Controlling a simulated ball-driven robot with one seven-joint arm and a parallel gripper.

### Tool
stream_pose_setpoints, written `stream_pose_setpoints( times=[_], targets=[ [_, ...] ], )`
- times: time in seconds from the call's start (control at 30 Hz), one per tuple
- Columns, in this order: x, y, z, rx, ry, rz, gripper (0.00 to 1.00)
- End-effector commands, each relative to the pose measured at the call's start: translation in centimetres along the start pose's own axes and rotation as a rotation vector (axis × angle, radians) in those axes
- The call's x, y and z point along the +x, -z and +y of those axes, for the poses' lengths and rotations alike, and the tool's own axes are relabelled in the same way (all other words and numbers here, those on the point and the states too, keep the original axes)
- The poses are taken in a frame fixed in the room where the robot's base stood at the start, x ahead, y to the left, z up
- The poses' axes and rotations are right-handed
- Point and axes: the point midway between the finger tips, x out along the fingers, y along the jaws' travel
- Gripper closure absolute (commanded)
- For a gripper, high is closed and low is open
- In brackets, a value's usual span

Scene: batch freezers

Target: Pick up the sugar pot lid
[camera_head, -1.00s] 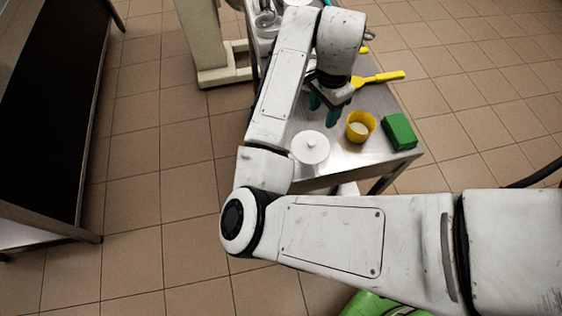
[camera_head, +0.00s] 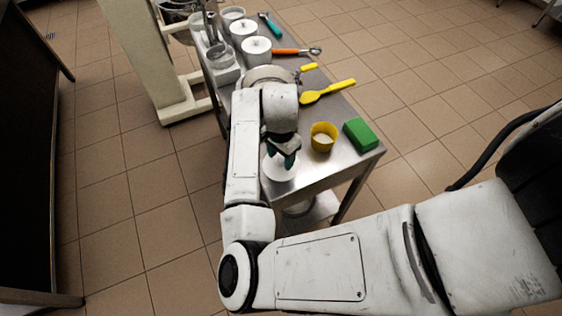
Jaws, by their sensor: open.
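A round white lid (camera_head: 279,174) is at the near left end of the steel table (camera_head: 322,176). I cannot tell whether it lies on the steel or tops a pot. My gripper (camera_head: 282,160) points down over the lid, its dark green fingertips apart and open. The fingers and wrist hide the far part of the lid and its middle, where a knob showed earlier. I cannot tell whether the fingertips touch it.
A yellow cup (camera_head: 323,138) with pale contents and a green block (camera_head: 360,134) stand just right of my gripper. A yellow spatula (camera_head: 328,92) lies behind them. Lidded white pots (camera_head: 256,49), an orange-handled tool (camera_head: 297,51) and a teal-handled tool (camera_head: 270,24) are farther back.

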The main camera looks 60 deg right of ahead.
Motion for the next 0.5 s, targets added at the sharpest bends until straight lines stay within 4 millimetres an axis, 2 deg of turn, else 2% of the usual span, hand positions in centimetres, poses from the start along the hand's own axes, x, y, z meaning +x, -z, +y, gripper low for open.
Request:
stream_pose_setpoints(
  times=[0.1, 0.33, 0.5],
  targets=[
    [0.71, -0.01, 0.02, 0.001, -0.001, 0.0, 0.46],
    [0.81, 0.0, 0.01, 0.001, 0.0, 0.0, 0.47],
    [0.79, 0.01, 0.01, 0.001, 0.0, 0.0, 0.63]
  ],
)
